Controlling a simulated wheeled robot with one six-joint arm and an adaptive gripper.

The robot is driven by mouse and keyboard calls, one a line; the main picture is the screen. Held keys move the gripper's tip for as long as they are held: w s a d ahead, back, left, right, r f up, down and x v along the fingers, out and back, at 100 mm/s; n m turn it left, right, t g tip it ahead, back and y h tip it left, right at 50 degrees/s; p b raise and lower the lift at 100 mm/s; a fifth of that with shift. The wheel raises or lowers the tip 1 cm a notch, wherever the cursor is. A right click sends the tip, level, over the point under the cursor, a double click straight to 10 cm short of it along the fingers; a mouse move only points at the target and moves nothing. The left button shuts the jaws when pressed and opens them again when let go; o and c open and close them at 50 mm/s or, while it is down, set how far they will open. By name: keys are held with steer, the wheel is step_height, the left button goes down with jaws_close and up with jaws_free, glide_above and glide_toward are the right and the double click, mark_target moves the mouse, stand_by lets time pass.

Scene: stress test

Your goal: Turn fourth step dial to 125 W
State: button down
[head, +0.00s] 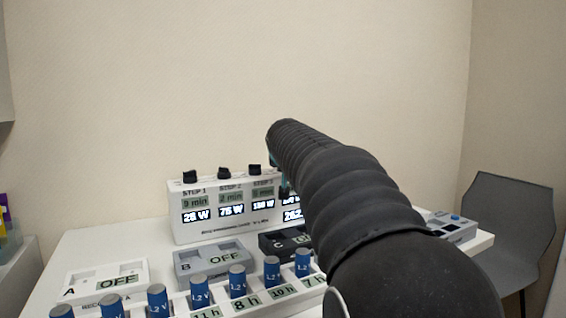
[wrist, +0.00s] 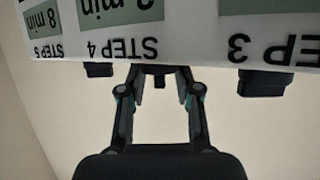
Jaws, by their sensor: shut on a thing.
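The white step panel (head: 220,208) stands at the back of the table. It has black dials on top, and its displays read 28 W, 75 W and 150 W for steps 1 to 3. The fourth step display (head: 292,215) is partly covered by my arm; its visible digits look like 262. In the wrist view, upside down, my gripper (wrist: 159,76) is shut on the fourth step dial (wrist: 157,69), by the STEP 4 label (wrist: 122,48). My arm hides that dial in the head view.
The step 3 dial (wrist: 265,83) and step 5 dial (wrist: 98,69) flank my fingers with gaps. A grey chair (head: 508,220) stands right.

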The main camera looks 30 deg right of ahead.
steer(key=shift+w+f+m+g+h+b, duration=0.15)
steer(key=shift+m+g+h+b, duration=0.4)
steer(key=shift+m+h+b, duration=0.45)
steer(key=shift+s+f+m+g+h+b, duration=0.1)
steer(key=shift+m+g+h+b, duration=0.55)
steer(key=shift+b, duration=0.5)
steer(key=shift+r+m+g+h+b, duration=0.1)
steer(key=shift+m+g+h+b, duration=0.35)
steer(key=shift+m+g+h, duration=0.5)
steer(key=c, duration=0.8)
jaws_free()
steer(key=shift+r, duration=0.1)
steer(key=v, duration=1.2)
